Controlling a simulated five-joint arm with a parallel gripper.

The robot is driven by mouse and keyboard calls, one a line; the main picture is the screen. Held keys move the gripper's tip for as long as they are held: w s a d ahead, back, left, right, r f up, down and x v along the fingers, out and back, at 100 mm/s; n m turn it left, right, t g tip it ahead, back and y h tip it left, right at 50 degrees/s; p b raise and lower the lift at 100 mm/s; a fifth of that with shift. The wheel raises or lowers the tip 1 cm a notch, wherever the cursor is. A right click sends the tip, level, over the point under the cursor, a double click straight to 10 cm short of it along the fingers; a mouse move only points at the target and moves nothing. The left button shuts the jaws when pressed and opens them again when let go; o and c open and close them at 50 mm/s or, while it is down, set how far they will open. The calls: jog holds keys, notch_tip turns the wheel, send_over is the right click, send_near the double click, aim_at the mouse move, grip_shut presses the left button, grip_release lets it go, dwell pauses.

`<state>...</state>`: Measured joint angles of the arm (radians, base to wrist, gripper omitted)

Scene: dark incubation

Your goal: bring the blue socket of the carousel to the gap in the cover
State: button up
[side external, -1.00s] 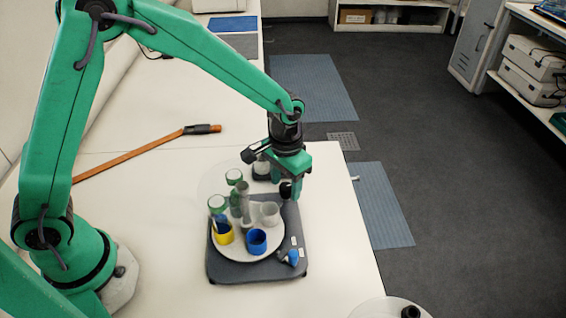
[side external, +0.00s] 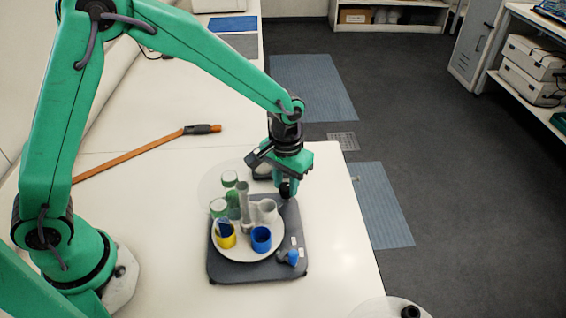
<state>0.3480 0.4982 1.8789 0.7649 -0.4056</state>
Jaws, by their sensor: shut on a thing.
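The carousel (side external: 244,255) is a pale round disc on a dark grey base (side external: 222,272), with a grey post (side external: 243,205) at its middle. Its blue socket (side external: 261,239) is at the front right of the disc. A yellow socket (side external: 226,236), green sockets (side external: 219,207) and a white socket (side external: 267,209) stand around it. The see-through cover (side external: 213,181) shows only as a faint curved outline; I cannot tell where its gap lies. My gripper (side external: 288,189) points down at the base's back right, shut on what looks like a dark knob, mostly hidden by the fingers.
A small blue piece (side external: 291,257) sits on the base's front right corner. An orange stick with a dark end (side external: 150,152) lies on the white table (side external: 165,225) behind. The table's right edge is close to the base. A round pale thing (side external: 385,307) is cut off below.

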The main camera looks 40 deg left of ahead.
aim_at(286, 187)
jog(key=shift+r+n, duration=0.1)
jog(key=shift+n, duration=1.8)
jog(key=o, duration=1)
jog(key=shift+r, duration=3.9)
jog(key=shift+f, duration=0.1)
